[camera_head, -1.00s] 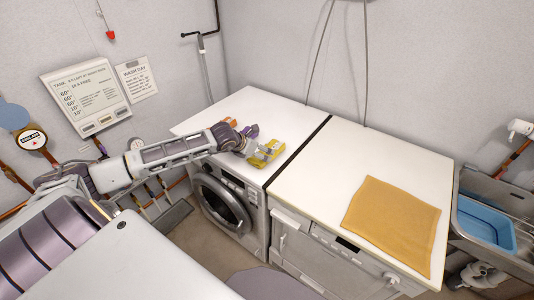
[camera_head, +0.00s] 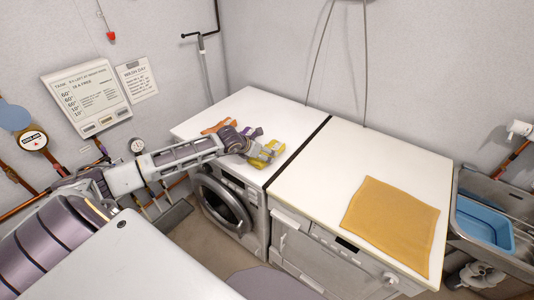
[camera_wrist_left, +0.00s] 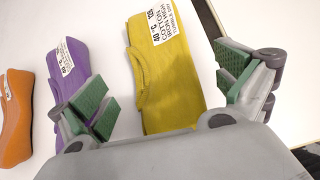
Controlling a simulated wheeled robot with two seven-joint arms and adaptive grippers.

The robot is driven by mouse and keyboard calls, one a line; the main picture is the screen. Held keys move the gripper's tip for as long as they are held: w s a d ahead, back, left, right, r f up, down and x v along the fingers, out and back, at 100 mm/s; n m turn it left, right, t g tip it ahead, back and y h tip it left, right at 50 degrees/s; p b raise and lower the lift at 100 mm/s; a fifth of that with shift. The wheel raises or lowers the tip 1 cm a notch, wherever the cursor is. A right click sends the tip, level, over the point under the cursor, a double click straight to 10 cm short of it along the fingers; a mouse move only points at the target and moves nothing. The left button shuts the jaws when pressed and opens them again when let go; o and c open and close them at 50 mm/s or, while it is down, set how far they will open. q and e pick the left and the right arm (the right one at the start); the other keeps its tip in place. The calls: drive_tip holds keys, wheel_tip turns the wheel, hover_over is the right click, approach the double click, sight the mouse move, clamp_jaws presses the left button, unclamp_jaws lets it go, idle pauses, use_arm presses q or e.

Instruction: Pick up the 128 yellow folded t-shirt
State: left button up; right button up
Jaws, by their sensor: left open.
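The yellow folded t-shirt (camera_head: 273,146) lies on the white top of the left machine, near its front. In the left wrist view the yellow folded t-shirt (camera_wrist_left: 165,75) lies between the spread green-padded fingers, with a white printed label at its far end reading "128" among other words. My left gripper (camera_head: 261,154) is open over it; in the wrist view the gripper (camera_wrist_left: 168,92) has one finger on each side. I cannot tell whether the fingers touch the cloth. My right gripper is not in view.
A purple folded garment (camera_wrist_left: 72,70) with a label lies just left of the yellow one, and an orange one (camera_wrist_left: 17,118) lies further left. A flat orange-yellow cloth (camera_head: 392,222) lies on the right machine top. A blue basin (camera_head: 485,222) sits in the sink at right.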

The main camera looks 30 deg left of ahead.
use_arm(q)
drive_tip(key=shift+p+x, duration=0.3)
drive_tip(key=shift+x, duration=1.4)
drive_tip(key=shift+c, duration=0.3)
drive_tip(key=c, duration=1.1)
wheel_tip(320, 180, up, 9)
drive_tip(key=shift+r+b, duration=0.1)
drive_tip(key=shift+b, duration=0.8)
drive_tip(key=shift+r, duration=0.45)
